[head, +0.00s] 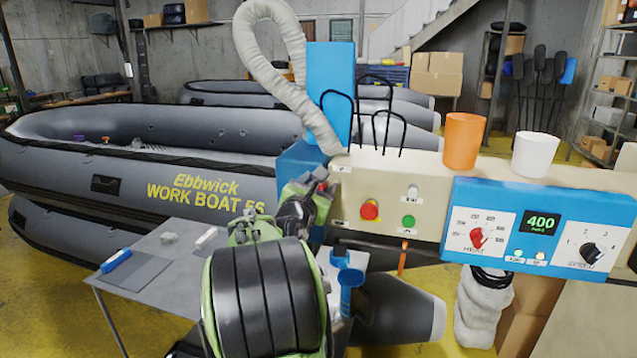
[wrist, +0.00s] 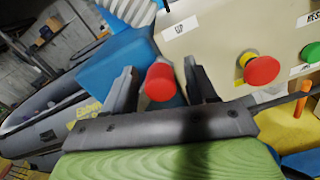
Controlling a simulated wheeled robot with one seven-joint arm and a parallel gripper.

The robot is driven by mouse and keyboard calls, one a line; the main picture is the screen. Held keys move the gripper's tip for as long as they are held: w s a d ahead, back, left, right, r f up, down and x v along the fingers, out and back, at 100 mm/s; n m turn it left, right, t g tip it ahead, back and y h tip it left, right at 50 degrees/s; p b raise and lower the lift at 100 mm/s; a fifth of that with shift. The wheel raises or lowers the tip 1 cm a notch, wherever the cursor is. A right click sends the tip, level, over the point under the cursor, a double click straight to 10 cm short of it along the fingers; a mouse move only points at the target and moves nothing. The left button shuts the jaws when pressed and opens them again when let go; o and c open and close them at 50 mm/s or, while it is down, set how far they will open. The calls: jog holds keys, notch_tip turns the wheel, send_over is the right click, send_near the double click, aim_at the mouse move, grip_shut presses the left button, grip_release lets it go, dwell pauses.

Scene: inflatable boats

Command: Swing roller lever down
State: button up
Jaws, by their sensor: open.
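The beige machine panel (head: 350,185) stands in front of me. A red knob (wrist: 160,82), which looks like the roller lever's end, is at the panel's left edge, beside a blue part (wrist: 112,68). The lever's shaft is hidden behind the knob.
A red button (head: 369,209) and a green button (head: 408,221) sit just right of my gripper. A blue control box (head: 540,225) reads 400. An orange cup (head: 463,140) and a white cup (head: 536,154) stand on top. A grey boat (head: 150,160) lies behind.

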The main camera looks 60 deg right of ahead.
jog(key=shift+d, duration=0.25)
grip_shut()
jog(key=shift+f, duration=0.1)
